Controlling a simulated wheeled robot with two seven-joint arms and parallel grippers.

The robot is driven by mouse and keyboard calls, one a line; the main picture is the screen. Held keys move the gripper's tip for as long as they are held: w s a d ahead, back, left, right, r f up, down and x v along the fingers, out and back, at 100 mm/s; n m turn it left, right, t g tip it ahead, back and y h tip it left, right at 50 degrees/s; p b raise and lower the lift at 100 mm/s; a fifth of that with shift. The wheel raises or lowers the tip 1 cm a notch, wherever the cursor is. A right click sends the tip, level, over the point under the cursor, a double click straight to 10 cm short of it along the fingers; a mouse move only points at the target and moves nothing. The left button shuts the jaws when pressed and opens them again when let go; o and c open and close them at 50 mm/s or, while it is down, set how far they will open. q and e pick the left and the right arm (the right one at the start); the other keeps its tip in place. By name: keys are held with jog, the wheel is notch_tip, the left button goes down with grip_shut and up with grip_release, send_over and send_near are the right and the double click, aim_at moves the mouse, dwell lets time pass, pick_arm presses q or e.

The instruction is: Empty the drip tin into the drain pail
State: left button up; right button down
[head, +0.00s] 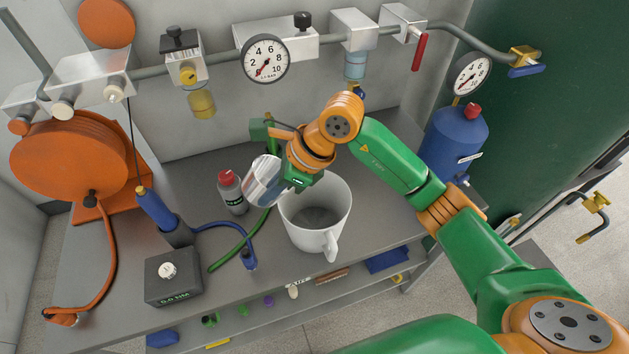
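The drip tin (263,181) is a shiny silver metal cup, held tilted at the left rim of the pail. My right gripper (290,183) is shut on its side, coming from the upper right. Its fingers are partly hidden by the wrist and the tin. The drain pail (320,238) is white with a handle at its front right, and stands upright on the grey bench. I see a grey inside and cannot make out any liquid in the pail or the tin. My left gripper is not in view.
A grey bottle with a red cap (232,192) stands just left of the tin. A green hose (243,241) and a grey box (172,277) lie to the left on the bench (120,255). A blue tank (455,140) stands at right. Gauges and piping (265,58) line the back wall.

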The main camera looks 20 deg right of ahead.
jog(key=shift+w+a+r+h+p, duration=0.25)
jog(key=shift+a+r+h+p, duration=0.5)
jog(key=shift+r, duration=0.25)
pick_arm(q)
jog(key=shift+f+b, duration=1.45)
jog(key=shift+b, duration=1.5)
pick_arm(e)
jog(key=a+f+g+h, duration=0.1)
jog(key=a+f+h, duration=0.3)
jog(key=f, duration=0.4)
jog(key=shift+w+a+f+g+h, duration=0.2)
jog(key=shift+w+a+g+h, duration=0.1)
jog(key=shift+w+h, duration=0.2)
